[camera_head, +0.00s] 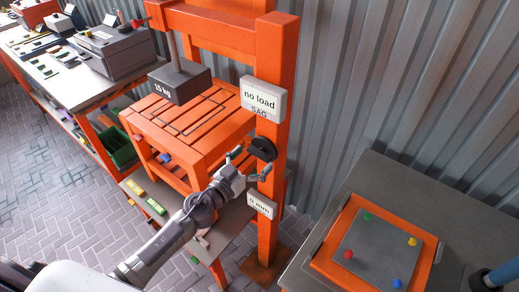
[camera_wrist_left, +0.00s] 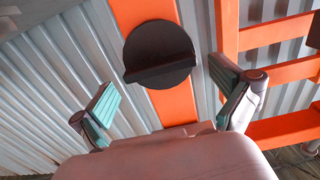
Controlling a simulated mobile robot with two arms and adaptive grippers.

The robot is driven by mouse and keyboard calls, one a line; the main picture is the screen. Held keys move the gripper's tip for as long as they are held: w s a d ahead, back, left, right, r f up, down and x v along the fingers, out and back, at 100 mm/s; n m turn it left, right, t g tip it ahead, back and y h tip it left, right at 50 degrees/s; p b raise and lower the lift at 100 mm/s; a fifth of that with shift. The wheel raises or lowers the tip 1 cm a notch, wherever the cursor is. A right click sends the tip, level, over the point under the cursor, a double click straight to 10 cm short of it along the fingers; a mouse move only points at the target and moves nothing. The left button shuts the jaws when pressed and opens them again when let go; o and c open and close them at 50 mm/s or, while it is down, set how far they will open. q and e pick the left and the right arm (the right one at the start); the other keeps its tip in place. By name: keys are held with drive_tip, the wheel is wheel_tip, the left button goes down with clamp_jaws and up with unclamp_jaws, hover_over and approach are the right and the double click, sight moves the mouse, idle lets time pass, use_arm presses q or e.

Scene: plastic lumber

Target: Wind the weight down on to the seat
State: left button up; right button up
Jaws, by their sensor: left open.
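The dark grey 15 kg weight (camera_head: 180,82) hangs from a rod on the orange frame (camera_head: 275,70), above the slatted orange seat (camera_head: 190,125). A black round knob (camera_head: 262,149) sits on the orange post. My left gripper (camera_head: 250,165) is open just in front of the knob. In the left wrist view the knob (camera_wrist_left: 160,50), with a roughly level grip bar, lies beyond and between the spread teal-padded fingers (camera_wrist_left: 163,82); they do not appear to touch it. My right gripper is out of sight.
A "no load SAG" sign (camera_head: 263,99) and a "0 mm" sign (camera_head: 260,205) are on the post. A grey table (camera_head: 430,200) at right bears an orange-framed panel with coloured knobs. A cluttered bench (camera_head: 100,85) stands at far left. Corrugated wall is behind.

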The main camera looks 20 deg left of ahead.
sight(261, 152)
use_arm(q)
drive_tip(key=shift+x, duration=1.4)
drive_tip(key=shift+c, duration=0.3)
drive_tip(key=c, duration=0.9)
drive_tip(key=shift+c, duration=0.2)
